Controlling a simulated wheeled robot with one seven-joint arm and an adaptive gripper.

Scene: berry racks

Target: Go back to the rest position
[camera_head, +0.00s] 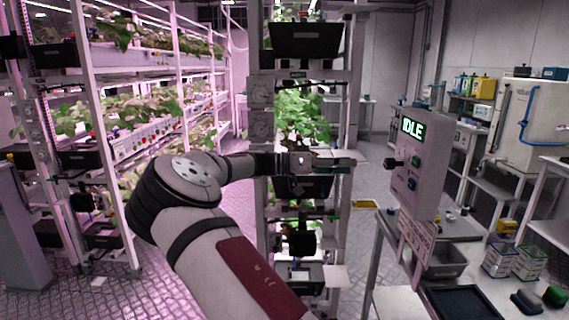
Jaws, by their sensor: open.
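My arm reaches up from the bottom of the head view, bends at a large elbow on the left, and stretches right toward the middle rack (354,80). My gripper (335,163) is at the arm's far end, in front of that rack, at the height of a shelf with green plants (300,112). It looks small and dark here, and its fingers are hard to make out. I see nothing held in it.
A control box (415,165) with a green "IDLE" display stands right of my gripper, above a bench with a grey bin (444,262) and a dark tray (462,303). Plant racks (95,120) line the left. Patterned floor (358,235) shows between rack and bench.

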